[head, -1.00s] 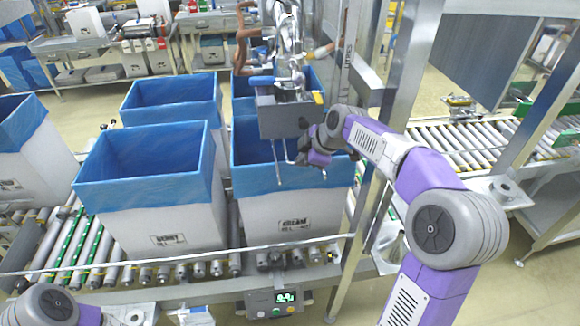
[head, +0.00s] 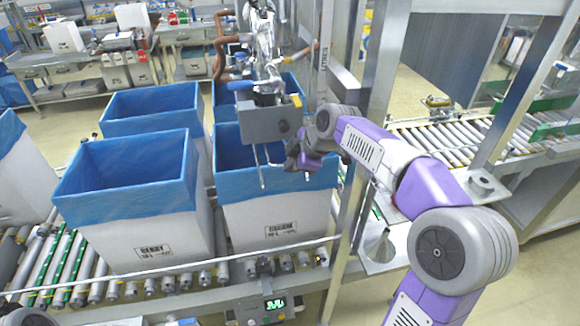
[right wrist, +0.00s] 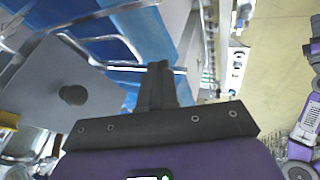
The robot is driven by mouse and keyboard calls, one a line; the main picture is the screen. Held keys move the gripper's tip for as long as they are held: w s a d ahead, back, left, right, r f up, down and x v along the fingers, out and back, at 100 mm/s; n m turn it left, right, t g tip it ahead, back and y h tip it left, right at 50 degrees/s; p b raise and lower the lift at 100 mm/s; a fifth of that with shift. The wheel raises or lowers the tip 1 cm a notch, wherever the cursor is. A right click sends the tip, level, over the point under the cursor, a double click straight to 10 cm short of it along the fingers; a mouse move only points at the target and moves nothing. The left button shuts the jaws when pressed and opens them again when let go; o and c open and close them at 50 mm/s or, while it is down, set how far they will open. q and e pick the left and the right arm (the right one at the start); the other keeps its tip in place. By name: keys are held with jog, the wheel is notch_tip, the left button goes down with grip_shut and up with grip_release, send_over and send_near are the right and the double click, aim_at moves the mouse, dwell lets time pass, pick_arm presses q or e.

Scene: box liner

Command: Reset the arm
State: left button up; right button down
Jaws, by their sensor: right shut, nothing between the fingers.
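My right arm (head: 375,150) reaches in from the right. Its gripper (head: 293,160) is beside the grey box-shaped head (head: 262,122) of the filling machine, above the right front lined box (head: 272,210). In the right wrist view the dark fingers (right wrist: 158,82) are together with nothing between them. The machine's grey plate with a round black knob (right wrist: 73,95) is close on their left, and blue liner shows behind. My left gripper is not in view; only a bit of my left arm (head: 28,317) shows at the bottom left.
White boxes with blue liners, including the left front one (head: 140,225), stand on the roller conveyor (head: 60,265). A metal post (head: 365,130) rises right behind my right forearm. A control panel with a green display (head: 268,306) is at the front edge.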

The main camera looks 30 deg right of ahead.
jog(key=v, duration=0.8)
jog(key=w+a+f+m+g+y, duration=0.15)
jog(key=a+f+m, duration=0.3)
jog(key=f, duration=1.15)
jog(key=w+a+f+m+g, duration=0.1)
jog(key=a+f+m+g, duration=0.35)
jog(key=f, duration=1.15)
jog(key=s+a+f+m, duration=0.3)
jog(key=s+a+f, duration=0.3)
jog(key=s+f, duration=0.45)
jog(key=s+a+f+m, duration=0.4)
jog(key=s+a+f, duration=0.2)
jog(key=s+f, duration=0.4)
jog(key=f+b, duration=0.1)
jog(key=b, duration=0.1)
jog(key=f+b, duration=0.4)
jog(key=shift+s+d+f, duration=0.1)
jog(key=shift+s+f, duration=0.15)
jog(key=shift+s, duration=0.15)
